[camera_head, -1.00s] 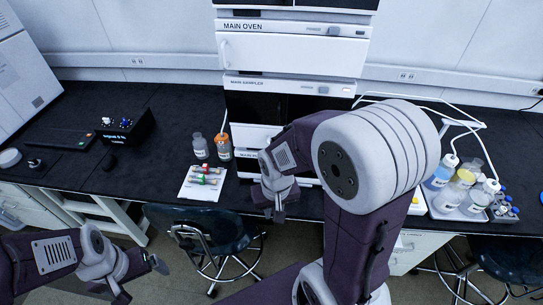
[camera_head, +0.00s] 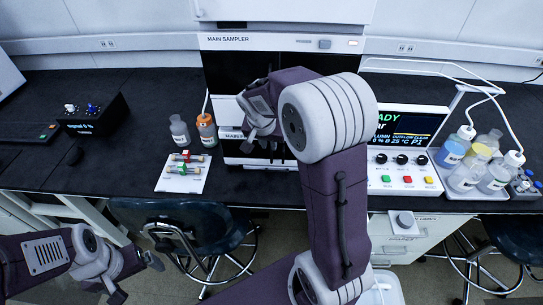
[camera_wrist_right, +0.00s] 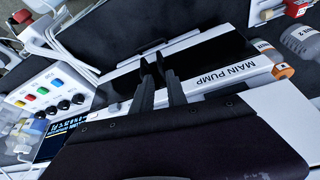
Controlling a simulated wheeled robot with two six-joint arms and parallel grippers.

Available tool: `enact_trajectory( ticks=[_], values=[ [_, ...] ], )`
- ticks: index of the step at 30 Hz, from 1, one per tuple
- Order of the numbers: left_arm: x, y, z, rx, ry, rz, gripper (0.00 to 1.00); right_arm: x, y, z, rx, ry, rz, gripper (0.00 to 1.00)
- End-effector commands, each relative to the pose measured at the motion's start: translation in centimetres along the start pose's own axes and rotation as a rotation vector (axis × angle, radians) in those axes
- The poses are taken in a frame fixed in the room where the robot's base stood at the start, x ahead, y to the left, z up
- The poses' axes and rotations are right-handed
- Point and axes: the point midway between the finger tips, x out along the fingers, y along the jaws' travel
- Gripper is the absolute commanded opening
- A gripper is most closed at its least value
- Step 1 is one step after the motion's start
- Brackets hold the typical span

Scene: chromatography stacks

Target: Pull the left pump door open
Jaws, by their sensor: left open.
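The main pump (camera_head: 232,134) is the lowest white-and-black unit of the centre stack, with its label partly behind my right arm. Its name strip reads MAIN PUMP in the right wrist view (camera_wrist_right: 225,74), where its dark front (camera_wrist_right: 197,53) lies just beyond the strip. My left gripper (camera_head: 138,278) is open and empty at lower left, away from the stack.
The main sampler (camera_head: 230,60) sits above the pump. A vial sheet (camera_head: 180,186) and bottles (camera_head: 206,130) stand left of the stack. A control panel (camera_head: 403,180) and a bottle tray (camera_head: 470,192) are on the right. A stool (camera_head: 190,225) stands below the bench.

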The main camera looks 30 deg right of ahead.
Motion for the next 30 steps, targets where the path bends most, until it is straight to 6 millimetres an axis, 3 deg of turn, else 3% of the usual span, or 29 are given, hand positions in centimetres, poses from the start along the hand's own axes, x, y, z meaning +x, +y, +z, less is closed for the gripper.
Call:
enact_trajectory(
  ticks=[6, 12, 22, 23, 24, 25, 30],
  values=[
    [0.5, 0.0, 0.1, 0.0, 0.0, 0.0, 0.93, 4.6, 0.1, 0.3, -0.002, -0.007, 0.003, 0.18],
    [0.8, 0.0, 0.1, 0.0, 0.0, 0.0, 0.93, 7.7, 0.0, 0.2, -0.002, -0.004, 0.0, 0.18],
    [0.8, 0.0, 0.1, 0.0, 0.0, 0.0, 0.93, 8.5, 0.0, 0.1, -0.002, -0.003, -0.002, 0.18],
    [0.8, 0.0, 0.1, 0.0, 0.0, 0.0, 0.93, 8.5, 0.0, 0.1, -0.002, -0.003, -0.002, 0.15],
    [0.8, 0.0, 0.1, 0.0, 0.0, 0.0, 0.93, 8.5, 0.0, 0.1, -0.002, -0.003, -0.001, 0.04],
    [0.8, 0.0, 0.1, 0.0, 0.0, 0.0, 0.93, 8.5, 0.0, 0.1, -0.002, -0.003, -0.001, 0.0],
    [0.8, 0.0, 0.1, 0.0, 0.0, 0.0, 0.93, 8.4, 0.0, 0.2, -0.002, -0.003, -0.001, 0.0]
  ],
)
